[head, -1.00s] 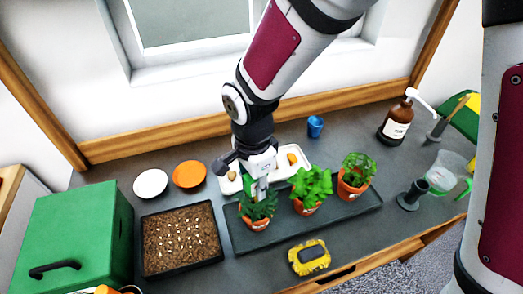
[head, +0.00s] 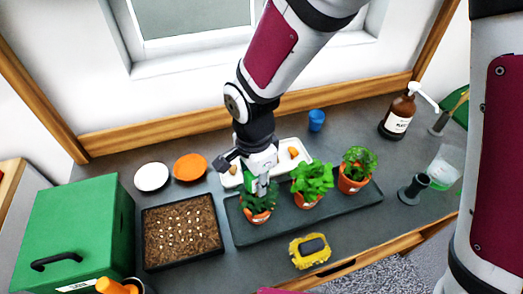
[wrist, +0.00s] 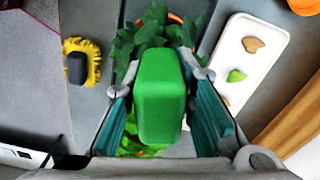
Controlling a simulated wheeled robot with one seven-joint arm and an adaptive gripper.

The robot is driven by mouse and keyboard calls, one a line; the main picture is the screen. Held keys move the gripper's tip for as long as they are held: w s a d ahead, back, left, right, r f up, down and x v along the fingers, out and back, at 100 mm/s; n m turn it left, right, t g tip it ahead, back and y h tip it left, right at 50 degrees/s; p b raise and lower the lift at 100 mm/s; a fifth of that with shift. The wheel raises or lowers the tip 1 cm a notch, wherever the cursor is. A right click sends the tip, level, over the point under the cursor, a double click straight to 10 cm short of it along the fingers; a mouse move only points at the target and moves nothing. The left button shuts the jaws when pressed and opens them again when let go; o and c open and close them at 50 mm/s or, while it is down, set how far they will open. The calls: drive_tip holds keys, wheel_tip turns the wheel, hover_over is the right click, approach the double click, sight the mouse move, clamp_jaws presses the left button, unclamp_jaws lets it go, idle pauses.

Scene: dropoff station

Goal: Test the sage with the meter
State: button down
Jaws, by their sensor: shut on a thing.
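My gripper (head: 259,174) is shut on the green meter (wrist: 162,95), whose block-like body sits between the two fingers in the wrist view. In the head view the meter is right over the left pot. That pot holds a dark green leafy plant (head: 258,205), also in the wrist view (wrist: 130,45) behind the meter. The meter's lower end is hidden by the leaves and body, so I cannot tell whether it touches soil. A bright green plant (head: 312,178) stands in the middle pot and another plant (head: 358,160) in the right pot. I cannot read which label says sage.
The pots stand on a dark tray (head: 330,217). A white tray (head: 228,181) lies just behind. A seed tray (head: 182,232) and green box (head: 75,235) are at left. A yellow brush (head: 309,251) lies in front. A brown pump bottle (head: 398,116) stands at back right.

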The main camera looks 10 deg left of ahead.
drive_tip(key=shift+f, duration=1.1)
idle(0.3)
idle(1.6)
drive_tip(key=c, duration=1.3)
unclamp_jaws()
drive_tip(key=shift+r, duration=0.1)
